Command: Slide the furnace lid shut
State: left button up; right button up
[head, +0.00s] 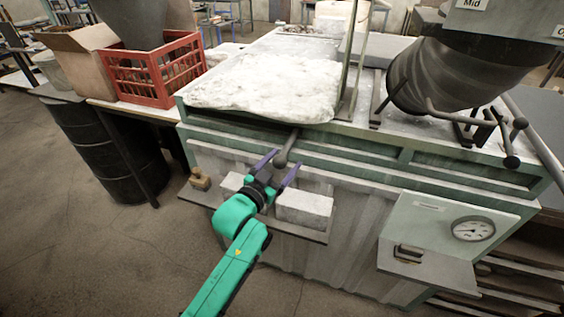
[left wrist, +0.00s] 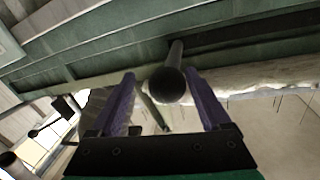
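The furnace lid (head: 268,84), a thick whitish slab, lies on top of the green-framed furnace (head: 340,195). A dark rod handle with a rounded end (head: 287,148) sticks out at the furnace's front below the lid. My left gripper (head: 279,161) is open at this handle, one purple finger on each side. In the left wrist view the handle's round knob (left wrist: 167,86) sits between the two spread fingers, with gaps beside it. The handle's far end is hidden under the lid's edge. My right gripper is not in view.
A grey ribbed cylinder (head: 455,75) and several dark rods stand on the furnace top at right. A ledge with pale bricks (head: 304,208) lies just below my gripper. A gauge panel (head: 450,229) juts out at right. A red crate (head: 157,70) stands at left.

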pick_arm(q)
jog(key=shift+s+a, duration=0.1)
jog(key=shift+a, duration=0.15)
jog(key=b+v, duration=0.3)
jog(key=v, duration=1.1)
jog(key=shift+s+d, duration=0.1)
jog(key=shift+s, duration=0.05)
